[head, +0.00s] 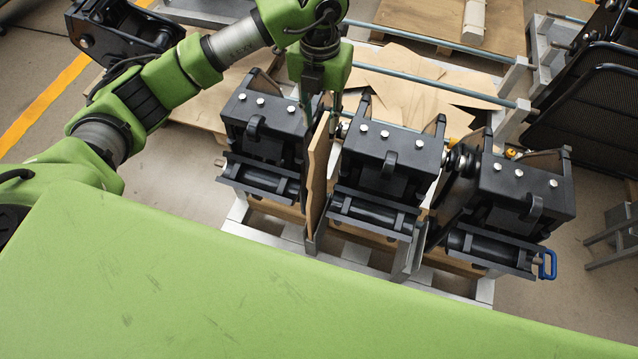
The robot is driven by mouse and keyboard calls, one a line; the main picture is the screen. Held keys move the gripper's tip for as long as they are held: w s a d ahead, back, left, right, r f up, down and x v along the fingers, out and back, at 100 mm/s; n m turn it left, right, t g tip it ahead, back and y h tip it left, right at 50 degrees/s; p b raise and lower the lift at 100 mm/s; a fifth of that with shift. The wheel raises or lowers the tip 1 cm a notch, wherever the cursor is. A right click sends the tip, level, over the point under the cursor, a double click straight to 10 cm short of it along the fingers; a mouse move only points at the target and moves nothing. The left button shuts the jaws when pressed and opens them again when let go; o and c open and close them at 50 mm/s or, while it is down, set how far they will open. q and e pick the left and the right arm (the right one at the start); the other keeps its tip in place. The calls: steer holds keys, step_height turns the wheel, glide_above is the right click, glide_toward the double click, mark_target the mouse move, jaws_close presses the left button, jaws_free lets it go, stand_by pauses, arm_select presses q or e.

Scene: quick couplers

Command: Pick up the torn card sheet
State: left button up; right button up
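Pale brown card with jagged, torn-looking edges (425,88) lies at the back, behind the dark coupler units. It seems to be overlapping pieces, and I cannot tell which outline belongs to one sheet. The units and a metal rod hide parts of it. My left gripper (324,106) points down at the near left side of this card, above the gap between the left and middle units. Its fingers look apart, one on each side of the top of an upright brown board (318,165). I cannot tell whether they touch the board. My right gripper is not in view.
Three dark coupler units, left (266,135), middle (385,165) and right (520,190), stand in a row on a pale metal frame (355,253). Metal rods (430,88) cross above the card. A black mesh panel (590,110) stands at the right.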

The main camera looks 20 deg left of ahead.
mark_target(319, 138)
arm_select(q)
step_height(319, 138, down, 8)
steer(key=shift+a+r+p, duration=0.1)
steer(key=shift+a+p, duration=0.05)
steer(key=shift+p, duration=0.8)
steer(key=shift+a+f+p, duration=0.1)
steer(key=shift+f+p, duration=0.3)
steer(key=shift+f, duration=0.2)
steer(key=f, duration=0.1)
steer(key=f+p, duration=0.1)
steer(key=f, duration=0.2)
steer(key=shift+w+a+f+p, duration=0.1)
steer(key=shift+a+p, duration=0.15)
steer(key=shift+p, duration=0.1)
steer(key=shift+f, duration=0.1)
jaws_close()
